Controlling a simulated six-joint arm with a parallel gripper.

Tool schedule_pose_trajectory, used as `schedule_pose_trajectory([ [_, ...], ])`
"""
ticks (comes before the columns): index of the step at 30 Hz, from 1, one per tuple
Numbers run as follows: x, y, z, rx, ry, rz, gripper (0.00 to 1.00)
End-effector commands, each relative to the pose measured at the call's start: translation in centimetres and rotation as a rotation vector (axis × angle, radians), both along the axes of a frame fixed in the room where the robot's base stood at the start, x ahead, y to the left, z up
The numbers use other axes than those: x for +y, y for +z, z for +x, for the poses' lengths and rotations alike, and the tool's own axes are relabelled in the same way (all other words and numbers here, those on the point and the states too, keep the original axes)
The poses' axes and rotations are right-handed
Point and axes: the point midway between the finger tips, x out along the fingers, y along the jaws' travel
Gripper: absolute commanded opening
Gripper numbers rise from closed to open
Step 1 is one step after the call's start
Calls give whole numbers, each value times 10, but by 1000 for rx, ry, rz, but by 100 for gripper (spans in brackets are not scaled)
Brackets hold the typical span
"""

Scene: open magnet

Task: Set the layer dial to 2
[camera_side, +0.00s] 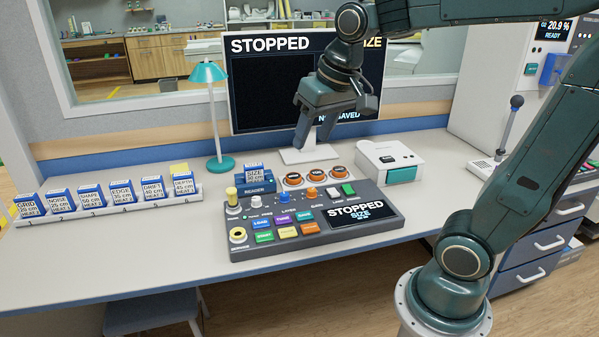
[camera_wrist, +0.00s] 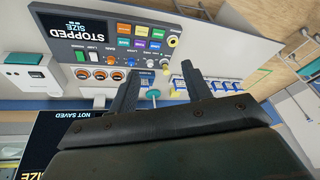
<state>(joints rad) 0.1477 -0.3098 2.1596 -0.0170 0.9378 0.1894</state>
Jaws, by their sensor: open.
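The dark control console (camera_side: 240,248) lies on the desk with a row of small knobs along its back. The blue knob (camera_side: 284,197) stands between a white knob (camera_side: 256,201) and an orange knob (camera_side: 311,193). The label by the blue knob may read LAYER, but it is too small to be sure, and I cannot read its setting. The blue knob also shows in the wrist view (camera_wrist: 132,62). My gripper (camera_side: 313,142) is open and empty, fingers pointing down, above and behind the console in front of the monitor. It touches nothing.
The monitor (camera_side: 270,95) reads STOPPED. Between it and the console are a reader with a SIZE block (camera_side: 255,173) and three round orange-ringed pieces (camera_side: 315,176). A teal lamp (camera_side: 221,163) stands left, a white printer-like box (camera_side: 389,160) right. A rack of blue blocks (camera_side: 110,209) is far left.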

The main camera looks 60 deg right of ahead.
Motion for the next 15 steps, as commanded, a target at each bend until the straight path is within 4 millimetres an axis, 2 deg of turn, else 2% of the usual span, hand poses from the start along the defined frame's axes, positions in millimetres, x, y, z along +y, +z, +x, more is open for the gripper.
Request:
schedule_pose_trajectory([
  [1, -6, -2, 12, 15, -29, 9, 49],
  [8, -34, -11, 59, 67, -153, 44, 49],
  [15, -70, -32, 105, 117, -286, 80, 49],
])
